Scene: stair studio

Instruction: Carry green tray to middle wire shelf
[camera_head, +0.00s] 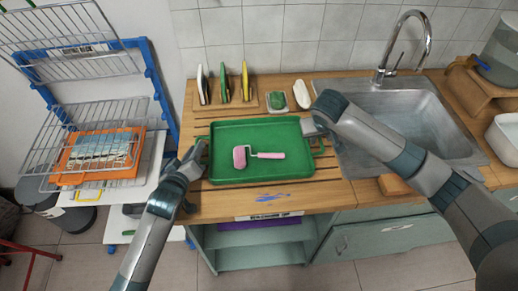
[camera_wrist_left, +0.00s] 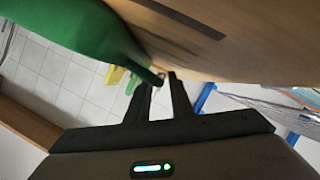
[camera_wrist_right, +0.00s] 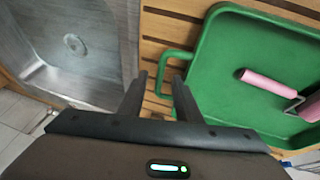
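The green tray (camera_head: 220,172) lies flat on the wooden counter, with a pink paint roller (camera_head: 262,155) on it. My left gripper (camera_head: 203,150) is at the tray's left handle. In the left wrist view its fingers (camera_wrist_left: 160,80) stand slightly apart, with the green handle end by their tips. My right gripper (camera_head: 312,130) is at the right handle. In the right wrist view its fingers (camera_wrist_right: 158,80) are apart, with the handle (camera_wrist_right: 172,60) near and partly between them. The wire rack's middle shelf (camera_head: 112,108) is at the left, in a blue frame.
An orange tray (camera_head: 125,170) holding a picture shows through the wires lower in the rack. Upright plates (camera_head: 224,82), a small green-topped dish (camera_head: 277,101) and a white oval item (camera_head: 302,93) stand behind the green tray. The sink (camera_head: 400,115) is on the right.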

